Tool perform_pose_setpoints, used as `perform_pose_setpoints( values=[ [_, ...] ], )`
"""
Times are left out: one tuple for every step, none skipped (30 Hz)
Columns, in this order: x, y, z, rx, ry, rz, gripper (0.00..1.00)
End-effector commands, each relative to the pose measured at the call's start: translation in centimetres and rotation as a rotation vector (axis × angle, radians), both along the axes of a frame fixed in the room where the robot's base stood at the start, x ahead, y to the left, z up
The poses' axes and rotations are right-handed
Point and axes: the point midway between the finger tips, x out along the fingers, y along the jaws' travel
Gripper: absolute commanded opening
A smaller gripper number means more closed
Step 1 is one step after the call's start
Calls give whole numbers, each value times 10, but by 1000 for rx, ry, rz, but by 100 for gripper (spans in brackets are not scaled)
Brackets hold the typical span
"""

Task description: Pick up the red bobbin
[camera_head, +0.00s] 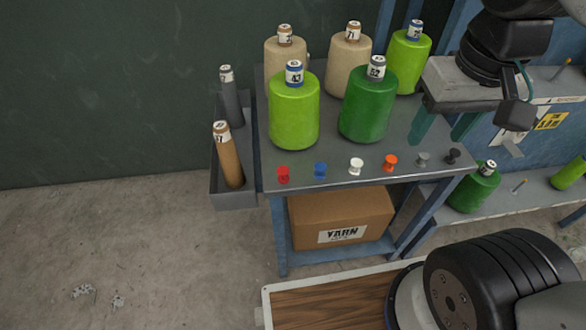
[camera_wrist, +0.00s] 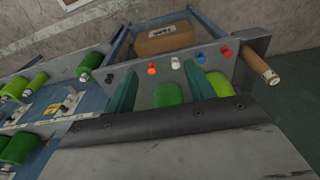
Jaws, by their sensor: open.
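The red bobbin (camera_head: 283,174) stands near the front left corner of the table top, left of a blue bobbin (camera_head: 320,170). It also shows in the wrist view (camera_wrist: 228,52), at the right end of the bobbin row. My gripper (camera_head: 444,124) is open and empty at the right side of the table, well to the right of the red bobbin. Its two teal fingers show apart in the wrist view (camera_wrist: 162,68), with the red bobbin to the right of both.
White (camera_head: 356,165), orange (camera_head: 390,162), grey and black bobbins continue the row rightward. Green and beige yarn cones stand behind; the lime cone (camera_head: 294,112) is close behind the red bobbin. A side bin (camera_head: 235,196) with two tubes hangs left. A carton (camera_head: 342,216) sits below.

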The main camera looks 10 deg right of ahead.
Motion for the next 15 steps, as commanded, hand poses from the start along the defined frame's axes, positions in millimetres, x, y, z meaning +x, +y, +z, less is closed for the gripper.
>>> perform_pose_setpoints(
  values=[
    [11, 5, -4, -4, 12, -24, 54],
    [20, 9, -7, -7, 14, -48, 54],
    [32, 14, -11, -10, 17, -87, 54],
    [42, 19, -16, -14, 20, -119, 54],
    [53, 24, -21, -18, 20, -151, 54],
    [67, 33, -28, -22, 20, -197, 54],
    [77, 40, -34, -26, 20, -232, 54],
    [87, 47, -41, -30, 18, -264, 54],
    [100, 59, -50, -32, 15, -309, 54],
    [109, 67, -58, -35, 12, -340, 54],
    [117, 77, -66, -36, 9, -372, 54],
    [128, 90, -78, -38, 5, -415, 54],
    [135, 100, -87, -39, 0, -445, 54],
    [142, 110, -97, -38, -4, -476, 54],
    [150, 124, -110, -38, -8, -515, 54]
  ],
)
